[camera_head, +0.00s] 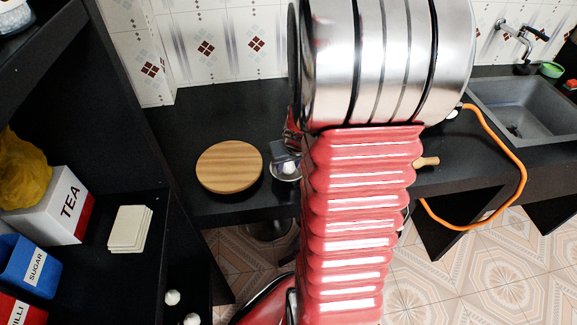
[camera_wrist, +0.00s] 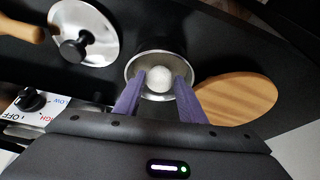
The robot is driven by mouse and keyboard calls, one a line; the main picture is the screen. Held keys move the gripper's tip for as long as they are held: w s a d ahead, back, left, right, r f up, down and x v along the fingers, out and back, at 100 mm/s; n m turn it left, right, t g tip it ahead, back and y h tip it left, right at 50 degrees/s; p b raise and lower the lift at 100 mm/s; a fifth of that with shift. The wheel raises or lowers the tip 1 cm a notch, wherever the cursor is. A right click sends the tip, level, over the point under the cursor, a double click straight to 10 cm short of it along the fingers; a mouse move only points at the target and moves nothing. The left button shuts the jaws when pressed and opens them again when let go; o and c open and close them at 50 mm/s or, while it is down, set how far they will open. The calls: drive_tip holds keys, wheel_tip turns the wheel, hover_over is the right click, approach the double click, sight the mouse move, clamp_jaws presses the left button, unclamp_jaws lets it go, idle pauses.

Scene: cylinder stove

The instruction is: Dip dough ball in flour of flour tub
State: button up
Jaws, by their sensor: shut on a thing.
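A white dough ball (camera_wrist: 159,80) is between the two purple fingers of my gripper (camera_wrist: 160,74) in the wrist view. The gripper is shut on it. The ball shows at or just inside the mouth of a round metal tub (camera_wrist: 134,66); I cannot tell whether it touches what is inside. In the head view my gripper (camera_head: 284,153) is over the tub on the black counter, partly hidden by my arm. The ball (camera_head: 289,167) shows just below it. The tub's contents are mostly hidden.
A round wooden board (camera_head: 229,166) lies left of the tub in the head view. A metal lid with a black knob (camera_wrist: 75,50) and a stove knob (camera_wrist: 32,99) are close by in the wrist view. White balls (camera_head: 172,297) sit low at left.

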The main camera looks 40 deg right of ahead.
sight(290, 172)
drive_tip(key=shift+r, duration=3.05)
drive_tip(key=shift+s, duration=0.1)
